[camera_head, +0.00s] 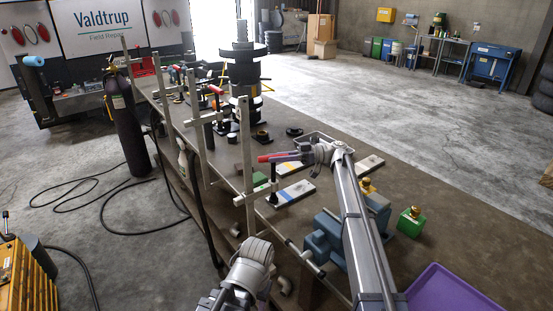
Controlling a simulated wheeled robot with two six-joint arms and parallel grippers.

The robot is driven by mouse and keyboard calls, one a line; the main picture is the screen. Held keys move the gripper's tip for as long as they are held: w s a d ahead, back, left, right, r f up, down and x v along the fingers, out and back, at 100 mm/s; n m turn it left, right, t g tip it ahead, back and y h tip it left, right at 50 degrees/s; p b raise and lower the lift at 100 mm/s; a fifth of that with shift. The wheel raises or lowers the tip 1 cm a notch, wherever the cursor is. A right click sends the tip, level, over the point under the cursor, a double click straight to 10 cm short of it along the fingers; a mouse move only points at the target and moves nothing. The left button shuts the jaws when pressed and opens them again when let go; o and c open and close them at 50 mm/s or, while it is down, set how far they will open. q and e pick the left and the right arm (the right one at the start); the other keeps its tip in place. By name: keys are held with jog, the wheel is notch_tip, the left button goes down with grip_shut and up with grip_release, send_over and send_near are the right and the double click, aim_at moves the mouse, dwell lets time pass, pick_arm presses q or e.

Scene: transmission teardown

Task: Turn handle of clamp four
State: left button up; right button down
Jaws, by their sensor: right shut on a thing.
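The nearest bar clamp (245,168) stands upright at the table's left edge, with its sliding arm and dark screw reaching over the tabletop. Its red handle (264,158) lies roughly level, pointing left towards the bar. My right gripper (284,157) comes in from the right and is shut on the red handle, hiding part of it. My left arm's wrist (250,262) is low in the picture, beside the table edge and well below the clamp. Its fingers do not show clearly.
More bar clamps (197,118) line the same edge farther back. A tall dark transmission stack (244,75) stands on the table (400,165). Flat bars (292,193), a blue vise (325,238), a green block (411,222) and a purple tray (448,292) are nearby.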

jog(key=c, duration=0.7)
grip_release()
jog(key=d, duration=0.2)
jog(key=w+d, duration=0.1)
jog(key=d, duration=0.4)
jog(key=shift+w+d, duration=0.25)
jog(key=shift+d, duration=0.1)
jog(key=shift+c, duration=0.2)
